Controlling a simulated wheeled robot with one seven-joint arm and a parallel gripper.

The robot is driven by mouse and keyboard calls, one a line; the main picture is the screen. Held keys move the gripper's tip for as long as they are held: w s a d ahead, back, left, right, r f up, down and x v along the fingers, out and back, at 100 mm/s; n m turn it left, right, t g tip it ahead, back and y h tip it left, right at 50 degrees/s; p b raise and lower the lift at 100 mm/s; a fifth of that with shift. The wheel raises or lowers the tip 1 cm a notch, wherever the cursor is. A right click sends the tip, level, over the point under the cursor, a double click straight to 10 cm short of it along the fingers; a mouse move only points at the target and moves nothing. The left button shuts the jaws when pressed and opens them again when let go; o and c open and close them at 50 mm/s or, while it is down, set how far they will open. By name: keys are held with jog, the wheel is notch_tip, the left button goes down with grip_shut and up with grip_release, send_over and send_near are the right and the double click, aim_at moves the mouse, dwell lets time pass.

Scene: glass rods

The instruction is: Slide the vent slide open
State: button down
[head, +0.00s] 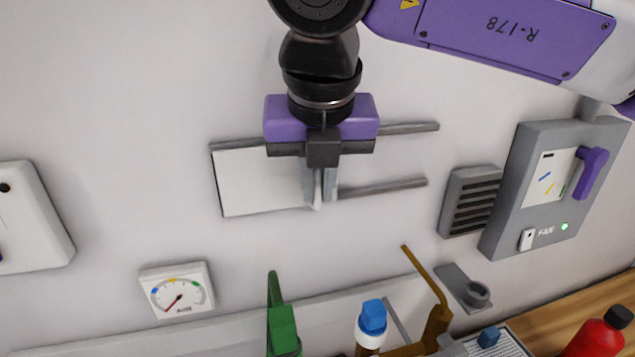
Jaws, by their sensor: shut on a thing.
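The vent slide is a pale flat panel (258,183) with a dark top edge, set on the wall at the left end of two grey rails (385,187). My gripper (318,195) is at the right side of the panel, pointing down in the picture. Its fingers are close together and shut on the slide's handle, which they mostly hide. The rails run on to the right of my gripper, with bare wall between them. Whether there is an opening behind the panel cannot be seen.
A grey louvred grille (472,201) and a fan box (550,185) with a purple lever are at the right. A gauge (177,290) is below left. A green tool (281,325), a blue-capped bottle (371,325) and a red bottle (596,338) stand below. The wall between the rails is clear.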

jog(key=w+d+b, duration=0.1)
jog(key=d+b, duration=0.1)
jog(key=d, duration=0.3)
jog(key=w+d+b, duration=0.1)
jog(key=d+b, duration=0.1)
jog(key=d, duration=0.3)
jog(key=w+d+b, duration=0.1)
jog(key=d+b, duration=0.1)
jog(key=d, duration=0.3)
jog(key=shift+d+r+b, duration=0.1)
jog(key=shift+b, duration=0.2)
jog(key=c, duration=1.5)
grip_release()
